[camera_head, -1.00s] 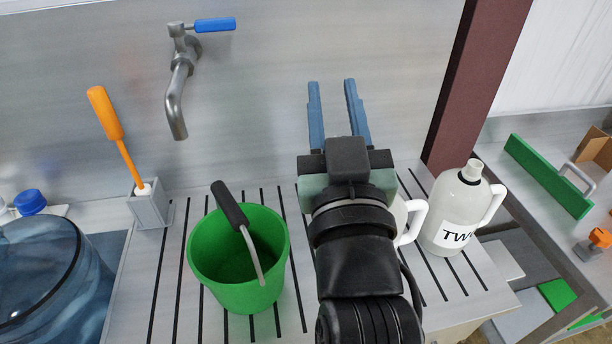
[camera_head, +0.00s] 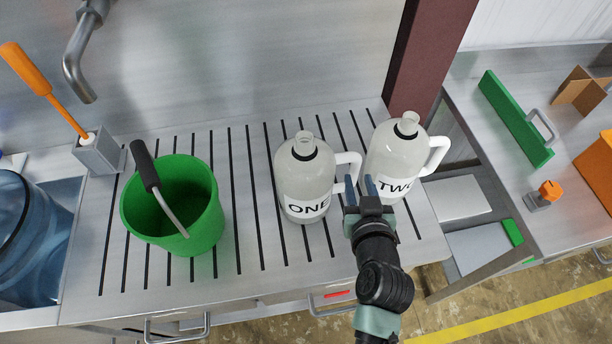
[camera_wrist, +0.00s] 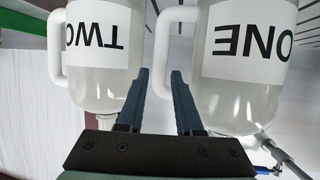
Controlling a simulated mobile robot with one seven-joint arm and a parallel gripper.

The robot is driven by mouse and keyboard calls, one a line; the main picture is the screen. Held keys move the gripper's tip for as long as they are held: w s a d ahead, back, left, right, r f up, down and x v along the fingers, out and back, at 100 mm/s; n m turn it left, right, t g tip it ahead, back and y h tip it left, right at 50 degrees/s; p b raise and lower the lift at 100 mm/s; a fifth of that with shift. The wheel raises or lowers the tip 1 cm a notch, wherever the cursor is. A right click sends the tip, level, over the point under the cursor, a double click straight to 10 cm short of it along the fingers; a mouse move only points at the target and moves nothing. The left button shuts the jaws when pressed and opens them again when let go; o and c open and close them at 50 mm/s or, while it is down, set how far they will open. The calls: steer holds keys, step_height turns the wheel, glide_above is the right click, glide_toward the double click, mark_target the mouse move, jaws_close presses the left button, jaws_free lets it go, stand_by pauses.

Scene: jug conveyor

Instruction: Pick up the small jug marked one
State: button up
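The jug marked ONE (camera_head: 303,180) is white and translucent with a handle on its right side, standing upright on the slotted counter. In the wrist view jug ONE (camera_wrist: 245,70) shows upside down on the right. The jug marked TWO (camera_head: 394,158) stands to its right; it also shows in the wrist view (camera_wrist: 103,75) on the left. My gripper (camera_head: 361,186) is just in front of the gap between the jugs, near ONE's handle. Exact contact with the handle cannot be told.
A green bucket (camera_head: 175,212) stands left of the jugs. A brush holder (camera_head: 98,152) and a large blue bottle (camera_head: 30,240) are further left. A dark red post (camera_head: 420,65) rises behind jug TWO. Slotted counter is clear between bucket and jug ONE.

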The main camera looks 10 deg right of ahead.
mark_target(356, 172)
steer(key=shift+f+p+x, duration=0.15)
steer(key=shift+p+x, duration=0.2)
steer(key=shift+x, duration=1.2)
steer(key=shift+f+p+x, duration=0.1)
steer(key=shift+p+x, duration=0.2)
steer(key=shift+x, duration=1.25)
steer(key=shift+s, duration=0.1)
jaws_close()
steer(key=shift+r, duration=0.1)
